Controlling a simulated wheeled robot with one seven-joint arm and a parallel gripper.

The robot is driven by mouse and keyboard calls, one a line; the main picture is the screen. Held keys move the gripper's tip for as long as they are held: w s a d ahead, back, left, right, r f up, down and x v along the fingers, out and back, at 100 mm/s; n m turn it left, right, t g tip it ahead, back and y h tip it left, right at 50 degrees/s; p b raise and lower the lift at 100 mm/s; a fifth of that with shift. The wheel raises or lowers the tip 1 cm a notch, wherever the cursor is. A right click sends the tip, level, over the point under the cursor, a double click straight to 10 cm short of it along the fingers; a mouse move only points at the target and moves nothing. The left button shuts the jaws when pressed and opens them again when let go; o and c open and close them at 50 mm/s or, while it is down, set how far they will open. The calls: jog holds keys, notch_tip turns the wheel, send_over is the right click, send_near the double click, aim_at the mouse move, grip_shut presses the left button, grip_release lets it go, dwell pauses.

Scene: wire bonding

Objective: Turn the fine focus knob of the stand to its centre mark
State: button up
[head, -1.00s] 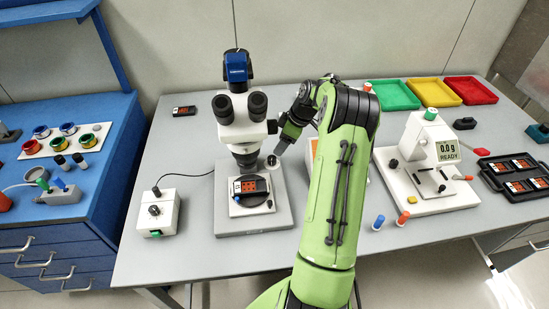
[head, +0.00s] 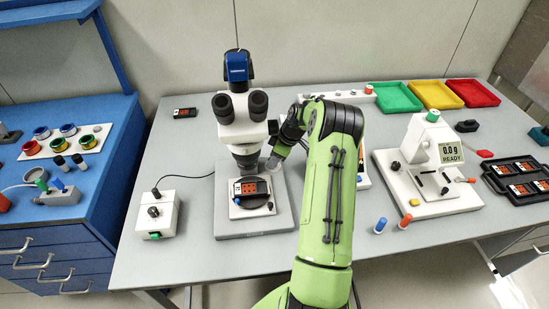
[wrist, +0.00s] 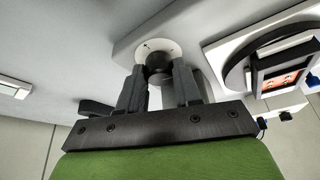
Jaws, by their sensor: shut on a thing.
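The microscope stand (head: 241,133) is upright on the grey table, its grey base (head: 226,223) under a small stage. In the wrist view, the dark round fine focus knob (wrist: 158,61) sits in front of a white dial disc (wrist: 174,47). A small dark mark shows on the disc; I cannot tell which way the knob points. My gripper (wrist: 159,75) is shut on the knob, one finger on each side. In the head view my gripper (head: 274,161) is at the right side of the stand, and the knob is hidden there.
A chip board (head: 250,187) lies on the stage close to my gripper. A white control box (head: 158,213) stands left of the stand. A white scale (head: 415,165) and coloured trays (head: 436,95) are to the right. The table front between them is mostly clear.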

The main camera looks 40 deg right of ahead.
jog(key=shift+c, duration=0.6)
jog(key=shift+m+b, duration=0.3)
jog(key=shift+m, duration=0.1)
jog(key=shift+a+m+h+b, duration=0.1)
jog(key=shift+m+h+b, duration=0.3)
jog(key=shift+m, duration=0.2)
jog(key=shift+a+m+t+h+b, duration=0.15)
jog(key=shift+m+h+b, duration=0.4)
jog(key=shift+m, duration=0.9)
jog(key=shift+d+m+t+h+b, duration=0.15)
jog(key=shift+m+h+b, duration=0.4)
jog(key=shift+m, duration=0.9)
jog(key=shift+a, duration=0.1)
jog(key=o, duration=1)
jog(key=shift+o, duration=0.2)
